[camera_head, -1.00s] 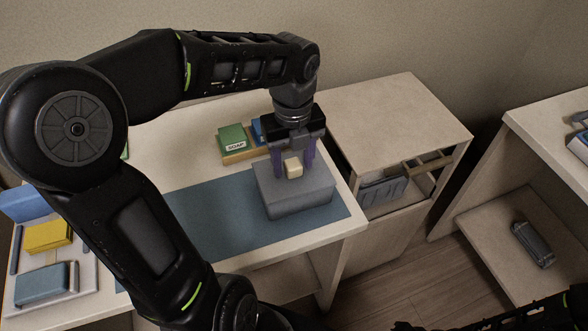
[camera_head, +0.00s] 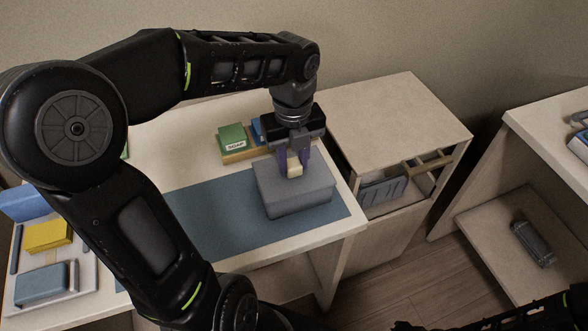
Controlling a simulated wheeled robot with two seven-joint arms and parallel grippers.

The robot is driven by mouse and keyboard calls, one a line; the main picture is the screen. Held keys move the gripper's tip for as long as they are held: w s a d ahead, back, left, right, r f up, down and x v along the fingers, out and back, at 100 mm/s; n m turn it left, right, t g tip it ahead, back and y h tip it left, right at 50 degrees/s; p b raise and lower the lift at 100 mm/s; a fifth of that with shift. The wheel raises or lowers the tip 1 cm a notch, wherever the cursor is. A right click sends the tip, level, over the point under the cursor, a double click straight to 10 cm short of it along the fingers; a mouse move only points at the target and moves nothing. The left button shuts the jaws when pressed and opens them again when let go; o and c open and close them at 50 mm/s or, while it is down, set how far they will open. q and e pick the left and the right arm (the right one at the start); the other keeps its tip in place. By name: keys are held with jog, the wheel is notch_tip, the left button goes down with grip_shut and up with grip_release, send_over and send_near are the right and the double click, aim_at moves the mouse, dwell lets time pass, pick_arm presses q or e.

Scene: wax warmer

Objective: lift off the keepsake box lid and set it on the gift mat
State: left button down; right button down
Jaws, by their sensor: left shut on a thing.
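The grey keepsake box (camera_head: 297,206) stands on the right part of the blue gift mat (camera_head: 212,232). Its grey lid (camera_head: 318,178) sits on top, with a small cream knob (camera_head: 295,170). My left gripper (camera_head: 293,167) reaches down from above and its fingers are shut on the knob. The lid appears seated on the box; I see no gap between them. The mat is bare to the left of the box, partly covered by my left arm. My right gripper cannot be made out; only dark parts of my right arm show at the bottom right.
A green soap box (camera_head: 233,141) and a blue item stand in a wooden tray behind the keepsake box. A tray with yellow (camera_head: 47,236) and blue (camera_head: 42,284) items lies at the far left. A wooden cabinet (camera_head: 395,120) adjoins the table's right side.

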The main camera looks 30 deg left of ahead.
aim_at(293, 162)
pick_arm(q)
jog(key=shift+r+p, duration=0.4)
pick_arm(e)
jog(key=shift+r, duration=0.4)
